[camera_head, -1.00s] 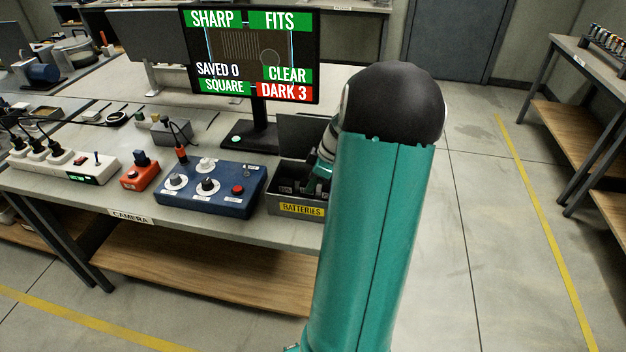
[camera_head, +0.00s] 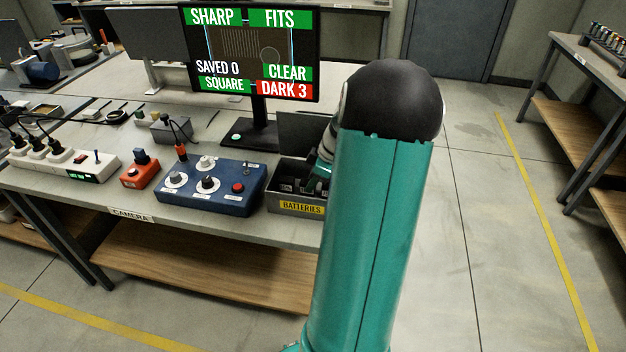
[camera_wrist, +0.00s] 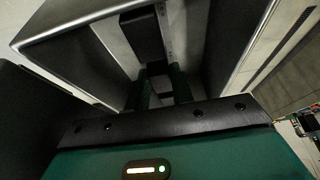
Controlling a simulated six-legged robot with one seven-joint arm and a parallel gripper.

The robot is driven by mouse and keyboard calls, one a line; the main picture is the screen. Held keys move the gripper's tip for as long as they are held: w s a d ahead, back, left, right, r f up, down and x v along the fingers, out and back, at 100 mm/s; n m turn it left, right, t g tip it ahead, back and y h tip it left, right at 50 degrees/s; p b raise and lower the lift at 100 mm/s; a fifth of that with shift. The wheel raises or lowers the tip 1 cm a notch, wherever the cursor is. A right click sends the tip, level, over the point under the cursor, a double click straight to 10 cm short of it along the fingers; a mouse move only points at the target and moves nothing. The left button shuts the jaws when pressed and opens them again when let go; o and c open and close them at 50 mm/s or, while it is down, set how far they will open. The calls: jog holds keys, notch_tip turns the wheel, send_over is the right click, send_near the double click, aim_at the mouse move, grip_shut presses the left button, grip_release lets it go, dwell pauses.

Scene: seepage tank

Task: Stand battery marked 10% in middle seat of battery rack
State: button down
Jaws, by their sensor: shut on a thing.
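A grey open box labelled BATTERIES (camera_head: 301,208) stands at the right end of the bench, its dark lid raised. My gripper (camera_wrist: 160,86) reaches down into this box. In the wrist view its two fingers are close together on a small dark thing (camera_wrist: 158,70), most likely a battery, mostly hidden between them. Its charge mark cannot be read. Another dark block (camera_wrist: 140,36) stands in the box just beyond the fingers. In the head view my arm hides the fingers and the box's right side. I cannot tell which seat is the middle one.
A blue control box (camera_head: 212,188) with knobs and a red button stands left of the battery box. A monitor (camera_head: 250,55) stands behind, showing DARK 3 in red. An orange switch box (camera_head: 139,174) and a power strip (camera_head: 75,163) are farther left.

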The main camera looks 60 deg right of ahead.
jog(key=c, duration=1.1)
grip_release()
jog(key=v, duration=1.3)
jog(key=shift+s+d+r, duration=0.1)
jog(key=shift+s+r, duration=0.1)
jog(key=shift+r, duration=0.15)
